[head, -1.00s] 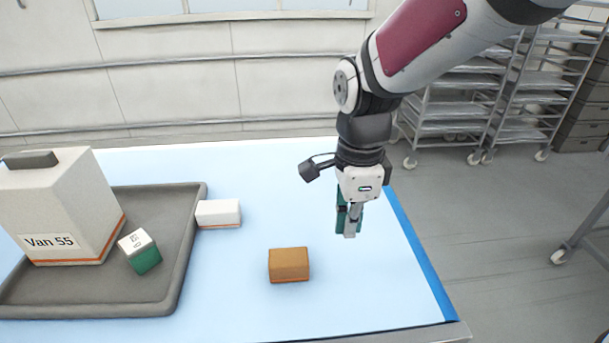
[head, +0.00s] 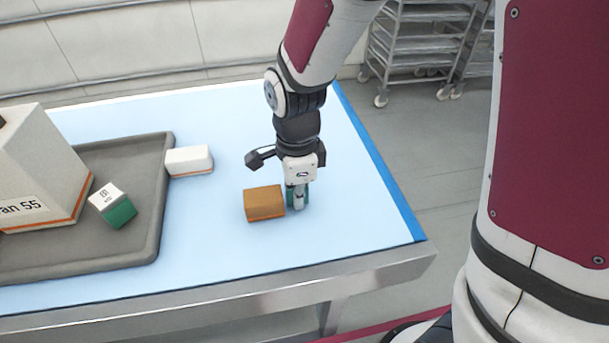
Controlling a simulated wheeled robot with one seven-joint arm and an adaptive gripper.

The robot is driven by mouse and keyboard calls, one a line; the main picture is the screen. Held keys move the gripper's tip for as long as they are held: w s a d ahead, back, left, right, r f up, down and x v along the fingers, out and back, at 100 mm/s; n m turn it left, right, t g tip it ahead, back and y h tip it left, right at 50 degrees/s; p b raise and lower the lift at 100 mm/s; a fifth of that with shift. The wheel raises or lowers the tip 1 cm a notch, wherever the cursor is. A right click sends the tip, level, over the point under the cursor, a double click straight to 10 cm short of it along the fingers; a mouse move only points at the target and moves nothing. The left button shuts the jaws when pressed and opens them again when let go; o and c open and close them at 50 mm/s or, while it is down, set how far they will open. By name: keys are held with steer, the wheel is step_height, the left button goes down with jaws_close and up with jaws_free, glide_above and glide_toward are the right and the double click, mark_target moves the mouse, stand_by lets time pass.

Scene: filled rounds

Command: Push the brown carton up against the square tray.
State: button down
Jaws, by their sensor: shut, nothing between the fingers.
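The brown carton (head: 264,204) sits on the blue table top, right of the square tray (head: 152,200), with a clear gap of table between them. The grey tray has a raised rim and lies at the left of the view. My gripper (head: 298,204) is shut and empty, pointing down just to the right of the brown carton. Its fingertips are low, near the table surface. I cannot tell whether they touch the carton's right side.
A white carton (head: 189,160) stands beside the tray's right rim, behind the brown carton's line to the tray. On the tray are a large white box (head: 38,165) and a small green-and-white box (head: 113,206). The table's front edge (head: 230,297) is below.

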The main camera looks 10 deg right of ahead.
mark_target(217, 219)
steer(key=shift+a, duration=0.1)
steer(key=a+p, duration=0.6)
steer(key=a, duration=0.9)
steer(key=shift+s+a, duration=0.1)
steer(key=shift+a, duration=0.55)
steer(key=shift+d, duration=0.1)
